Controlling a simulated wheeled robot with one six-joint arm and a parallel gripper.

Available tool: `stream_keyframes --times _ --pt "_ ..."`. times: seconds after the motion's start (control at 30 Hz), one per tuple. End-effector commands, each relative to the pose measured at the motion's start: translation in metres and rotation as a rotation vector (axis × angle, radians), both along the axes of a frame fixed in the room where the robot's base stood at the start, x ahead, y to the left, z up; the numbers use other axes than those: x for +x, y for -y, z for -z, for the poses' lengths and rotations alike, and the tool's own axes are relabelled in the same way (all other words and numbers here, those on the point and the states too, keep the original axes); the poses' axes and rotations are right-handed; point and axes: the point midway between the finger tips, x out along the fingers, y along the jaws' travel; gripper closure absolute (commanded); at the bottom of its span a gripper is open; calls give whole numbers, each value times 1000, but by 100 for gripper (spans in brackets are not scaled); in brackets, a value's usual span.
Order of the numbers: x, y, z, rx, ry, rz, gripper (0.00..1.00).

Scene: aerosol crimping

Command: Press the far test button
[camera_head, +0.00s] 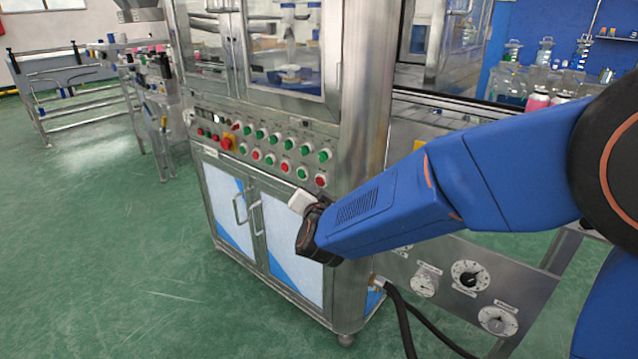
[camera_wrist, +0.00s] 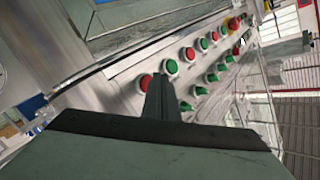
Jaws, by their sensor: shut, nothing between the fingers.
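The control panel (camera_head: 270,152) on the steel cabinet has an upper row of green buttons (camera_head: 289,142) and a lower row of alternating red and green buttons (camera_head: 286,167). I cannot read labels, so I cannot tell which one is the far test button. My gripper (camera_head: 300,203) is in front of the cabinet, just below the right end of the rows, partly hidden by my arm. In the wrist view my shut, empty fingers (camera_wrist: 163,80) point toward the panel, between a red button (camera_wrist: 146,82) and a green button (camera_wrist: 171,67). I cannot tell whether they touch the panel.
A red emergency knob on a yellow base (camera_head: 228,143) sits toward the panel's left end; it also shows in the wrist view (camera_wrist: 234,23). Cabinet doors with handles (camera_head: 256,217) are below, a glass window (camera_head: 285,60) above. Dials (camera_head: 470,275) and a black hose (camera_head: 401,315) are at lower right.

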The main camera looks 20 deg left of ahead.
Motion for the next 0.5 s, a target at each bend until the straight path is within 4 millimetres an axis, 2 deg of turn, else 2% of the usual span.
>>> stream_keyframes --times 0.5 --pt "7 3 0 0 0 0 100"
